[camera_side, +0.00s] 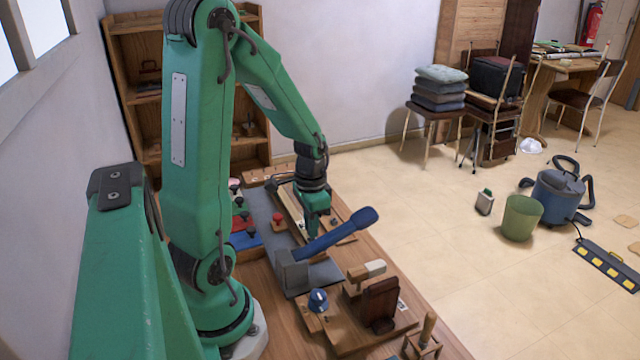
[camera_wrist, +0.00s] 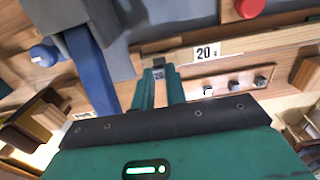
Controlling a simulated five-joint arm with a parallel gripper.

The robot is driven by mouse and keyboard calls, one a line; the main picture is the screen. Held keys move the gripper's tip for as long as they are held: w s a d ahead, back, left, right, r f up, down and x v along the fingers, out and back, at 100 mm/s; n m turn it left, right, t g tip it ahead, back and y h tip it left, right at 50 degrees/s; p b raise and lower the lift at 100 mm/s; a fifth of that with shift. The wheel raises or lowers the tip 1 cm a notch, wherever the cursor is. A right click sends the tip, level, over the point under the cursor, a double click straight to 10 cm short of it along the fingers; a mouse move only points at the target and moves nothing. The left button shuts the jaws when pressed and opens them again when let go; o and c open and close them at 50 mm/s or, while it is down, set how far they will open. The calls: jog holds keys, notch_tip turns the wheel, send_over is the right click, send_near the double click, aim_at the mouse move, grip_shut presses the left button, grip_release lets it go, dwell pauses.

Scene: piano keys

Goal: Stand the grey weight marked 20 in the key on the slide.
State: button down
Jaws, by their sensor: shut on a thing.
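My gripper (camera_wrist: 158,78) is shut on a small grey weight (camera_wrist: 158,73) marked 20, which shows between the green fingertips in the wrist view. The weight is at or just in front of a pale wooden bar (camera_wrist: 265,38) that carries a white label (camera_wrist: 205,51) reading 20 g. I cannot tell whether the weight touches the bar or is in an opening in it. In the side view my gripper (camera_side: 314,226) points down over the bench behind a blue handle, and the weight is hidden there.
A tool with a long blue handle (camera_side: 340,235) and grey block (camera_side: 291,272) stands close in front of my gripper. A red knob (camera_side: 278,220) is left of it. Wooden fixtures (camera_side: 381,303) and a blue knob (camera_side: 318,300) stand nearer. Several small metal pieces (camera_wrist: 234,85) sit in a wooden strip.

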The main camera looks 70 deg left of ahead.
jog(key=shift+f, duration=1)
dwell(2.2)
jog(key=c, duration=0.9)
grip_release()
jog(key=shift+c, duration=0.2)
jog(key=shift+r, duration=0.15)
jog(key=shift+r, duration=3.4)
